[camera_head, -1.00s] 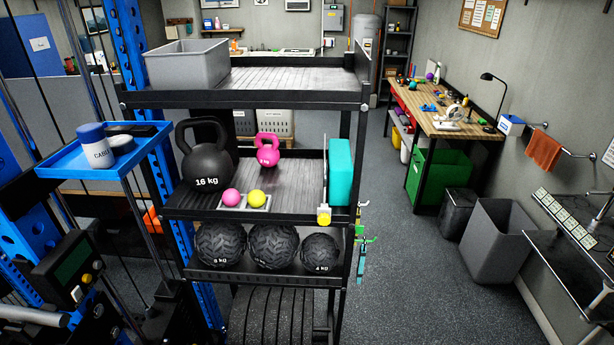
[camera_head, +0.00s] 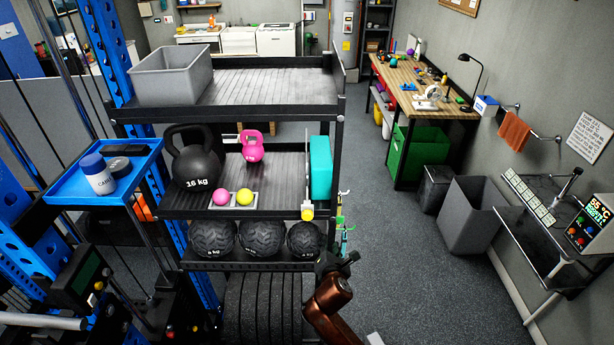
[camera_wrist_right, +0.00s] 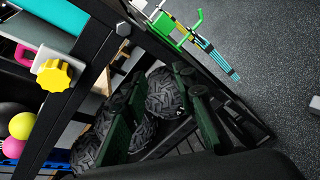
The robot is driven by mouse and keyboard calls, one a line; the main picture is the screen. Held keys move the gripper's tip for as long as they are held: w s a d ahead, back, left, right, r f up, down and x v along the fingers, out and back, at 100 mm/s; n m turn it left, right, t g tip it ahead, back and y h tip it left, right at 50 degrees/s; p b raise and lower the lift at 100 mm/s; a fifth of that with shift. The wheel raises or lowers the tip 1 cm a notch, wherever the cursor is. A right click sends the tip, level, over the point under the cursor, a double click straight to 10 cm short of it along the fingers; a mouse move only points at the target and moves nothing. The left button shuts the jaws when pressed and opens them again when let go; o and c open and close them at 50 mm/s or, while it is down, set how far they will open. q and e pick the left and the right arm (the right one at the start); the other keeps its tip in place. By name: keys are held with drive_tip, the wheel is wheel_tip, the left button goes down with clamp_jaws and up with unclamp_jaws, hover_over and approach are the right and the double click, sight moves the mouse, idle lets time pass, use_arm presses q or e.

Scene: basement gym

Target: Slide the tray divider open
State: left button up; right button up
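A thin pale divider (camera_head: 306,186) with a yellow knob (camera_head: 307,214) at its front end stands on the rack's middle shelf (camera_head: 275,178), beside a teal block (camera_head: 321,165). In the right wrist view the yellow knob (camera_wrist_right: 54,75) sits on a white bracket at the upper left. My right gripper (camera_head: 338,262) is low in front of the rack's right post, below the knob and apart from it. Its dark fingers (camera_wrist_right: 160,108) are spread with nothing held; medicine balls show behind them. My left gripper is not in view.
A pink ball (camera_head: 221,197) and a yellow ball (camera_head: 244,196) sit in a small tray left of the divider. Kettlebells (camera_head: 195,165) stand behind. Medicine balls (camera_head: 259,237) fill the lower shelf. Colored handles and bands (camera_wrist_right: 200,40) hang right of the post.

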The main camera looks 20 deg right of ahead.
wheel_tip(320, 180, up, 10)
drive_tip(key=a+n+t, duration=0.1)
drive_tip(key=n, duration=0.1)
drive_tip(key=n+t, duration=0.4)
drive_tip(key=n, duration=0.3)
approach(307, 177)
drive_tip(key=x, duration=0.2)
drive_tip(key=shift+n+h, duration=0.3)
drive_tip(key=shift+h, duration=0.1)
drive_tip(key=p+x, duration=0.1)
drive_tip(key=x, duration=0.5)
drive_tip(key=shift+a+p, duration=0.2)
drive_tip(key=shift+p, duration=0.1)
drive_tip(key=shift+w+d, duration=0.2)
drive_tip(key=shift+w, duration=0.5)
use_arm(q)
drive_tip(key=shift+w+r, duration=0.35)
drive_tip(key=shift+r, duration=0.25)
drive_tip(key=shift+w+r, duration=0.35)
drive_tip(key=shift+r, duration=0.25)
use_arm(e)
drive_tip(key=shift+c, duration=0.4)
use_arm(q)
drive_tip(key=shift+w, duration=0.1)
use_arm(e)
clamp_jaws()
